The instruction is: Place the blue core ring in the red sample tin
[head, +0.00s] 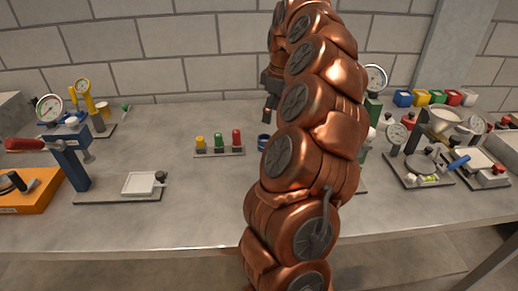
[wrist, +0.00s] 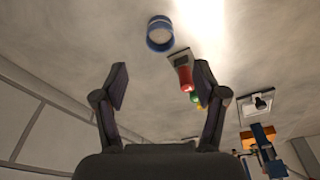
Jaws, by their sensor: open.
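The blue core ring (head: 263,142) lies on the grey table, partly hidden behind my arm in the head view. In the wrist view the ring (wrist: 160,46) is whole, near the top edge, ahead of the fingertips and apart from them. My gripper (wrist: 161,85) is open, with nothing between its fingers. In the head view my gripper (head: 270,114) hangs above the table behind the ring, partly hidden by my arm. A red box (head: 453,98), which looks like the red sample tin, stands at the back right in a row of coloured boxes; its inside is too small to make out.
A rack (head: 219,153) with yellow, green and red pieces stands left of the ring. A blue press (head: 66,155) with a gauge is at the left. A funnel stand (head: 440,122) and other instruments crowd the right, in front of the boxes. The table's front middle is clear.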

